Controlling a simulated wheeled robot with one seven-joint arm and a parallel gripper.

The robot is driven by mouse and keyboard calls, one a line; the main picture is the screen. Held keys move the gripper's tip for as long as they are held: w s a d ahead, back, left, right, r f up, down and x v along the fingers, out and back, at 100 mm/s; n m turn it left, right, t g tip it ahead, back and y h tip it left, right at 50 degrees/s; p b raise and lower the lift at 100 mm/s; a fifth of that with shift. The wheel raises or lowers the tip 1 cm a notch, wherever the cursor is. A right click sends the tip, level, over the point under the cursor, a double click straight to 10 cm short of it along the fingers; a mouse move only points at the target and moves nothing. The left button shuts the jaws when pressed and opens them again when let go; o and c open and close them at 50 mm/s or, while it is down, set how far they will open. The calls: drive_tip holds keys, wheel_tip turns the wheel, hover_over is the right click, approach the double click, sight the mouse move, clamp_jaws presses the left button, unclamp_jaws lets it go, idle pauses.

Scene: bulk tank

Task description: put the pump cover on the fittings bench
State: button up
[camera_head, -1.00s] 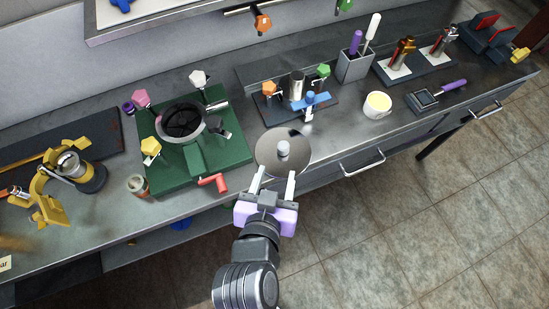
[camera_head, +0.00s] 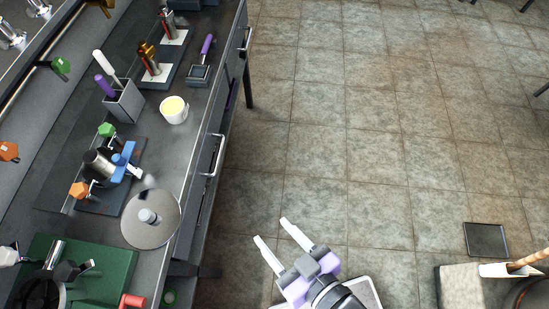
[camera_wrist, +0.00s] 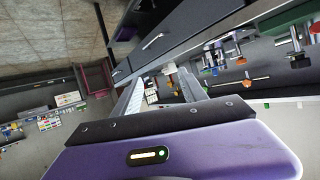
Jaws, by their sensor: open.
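The pump cover appears to be the round grey metal disc with a short knob (camera_head: 137,235). It lies flat near the front edge of the long grey bench (camera_head: 184,188), between the green base and the blue-handled fitting. Whether this bench is the fittings bench, I cannot tell. My gripper (camera_head: 271,231) is open and empty over the floor, to the right of the bench and apart from the disc. The wrist view shows its two fingers (camera_wrist: 160,80) spread with nothing between them. I cannot make out the disc there.
A green base (camera_head: 108,268) with a red handle (camera_head: 132,300) stands near the disc. A white cup (camera_head: 173,112), a grey tool holder (camera_head: 124,104) and a square purple-handled tool (camera_head: 199,74) are farther along. Drawer handles (camera_head: 215,155) stick out. The tiled floor (camera_head: 370,150) is mostly open.

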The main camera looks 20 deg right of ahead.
drive_tip(key=s+d+r+m+t+h, duration=0.1)
drive_tip(key=s+d+r, duration=0.3)
drive_tip(key=d, duration=0.4)
drive_tip(key=s+d+r+m+t+h, duration=0.1)
drive_tip(key=s+d+r+m+h, duration=0.1)
drive_tip(key=s+d+r+h, duration=0.2)
drive_tip(key=s+d, duration=0.1)
drive_tip(key=d, duration=0.2)
drive_tip(key=shift+s+d+r+t, duration=0.15)
drive_tip(key=shift+d+r+t, duration=0.2)
drive_tip(key=shift+t, duration=0.05)
drive_tip(key=shift+f+b, duration=0.5)
drive_tip(key=shift+f, duration=0.05)
drive_tip(key=shift+r, duration=0.15)
drive_tip(key=shift+c, duration=0.4)
